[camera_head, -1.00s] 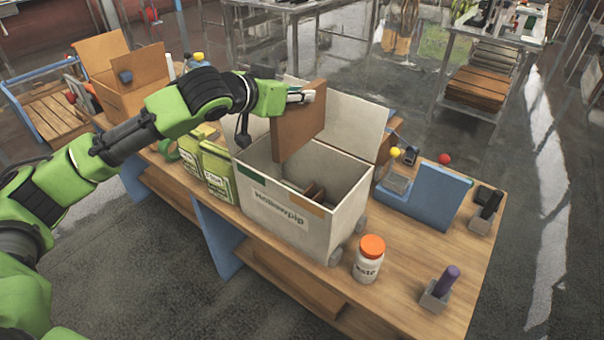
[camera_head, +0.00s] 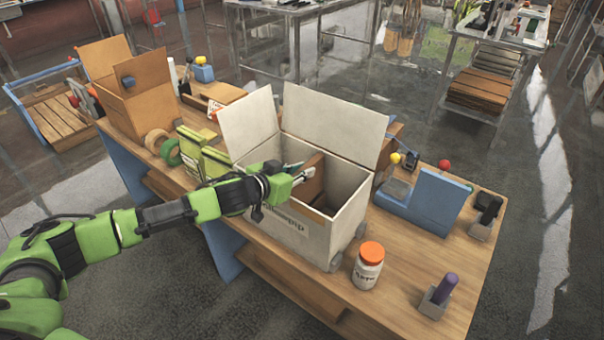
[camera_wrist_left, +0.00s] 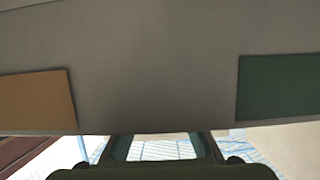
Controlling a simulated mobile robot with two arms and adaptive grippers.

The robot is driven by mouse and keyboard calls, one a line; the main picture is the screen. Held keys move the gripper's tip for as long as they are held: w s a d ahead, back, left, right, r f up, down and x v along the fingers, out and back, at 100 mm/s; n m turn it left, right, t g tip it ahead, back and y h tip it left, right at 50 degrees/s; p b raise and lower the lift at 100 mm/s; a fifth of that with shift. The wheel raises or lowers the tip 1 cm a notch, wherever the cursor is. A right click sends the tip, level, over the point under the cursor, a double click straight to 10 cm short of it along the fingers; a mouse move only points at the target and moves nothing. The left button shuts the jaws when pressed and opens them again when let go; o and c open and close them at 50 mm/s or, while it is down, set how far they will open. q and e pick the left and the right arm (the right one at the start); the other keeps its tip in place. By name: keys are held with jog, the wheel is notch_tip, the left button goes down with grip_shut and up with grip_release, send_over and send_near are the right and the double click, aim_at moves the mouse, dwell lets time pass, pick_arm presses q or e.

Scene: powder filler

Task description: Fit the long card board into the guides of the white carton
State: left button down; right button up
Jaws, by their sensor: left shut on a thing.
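My left gripper (camera_head: 300,175) reaches over the carton's front left side and is shut on the long brown card board (camera_head: 315,183). The board stands roughly upright, mostly down inside the carton. My arm hides part of the carton, and the board's lower edge and the guides cannot be made out. My right gripper is not in view.
Yellow-green bags (camera_head: 205,158) stand close to the carton's left. A white jar with an orange lid (camera_head: 368,266) is at its front right. A blue holder (camera_head: 432,205) stands to the right. An open brown box (camera_head: 135,95) is at the far left.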

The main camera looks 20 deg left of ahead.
pick_arm(q)
jog(key=shift+f, duration=0.65)
jog(key=shift+f+b, duration=0.3)
jog(key=shift+f, duration=0.3)
jog(key=c, duration=1.9)
grip_release()
jog(key=shift+w+r+b+v, duration=0.15)
jog(key=shift+b+v, duration=0.2)
jog(key=shift+v, duration=1.75)
jog(key=shift+r+b+v, duration=0.2)
jog(key=shift+b+v, duration=0.1)
jog(key=shift+v, duration=1.75)
jog(key=shift+w+r+b+v, duration=0.15)
jog(key=shift+b+v, duration=0.2)
jog(key=shift+v, duration=1.75)
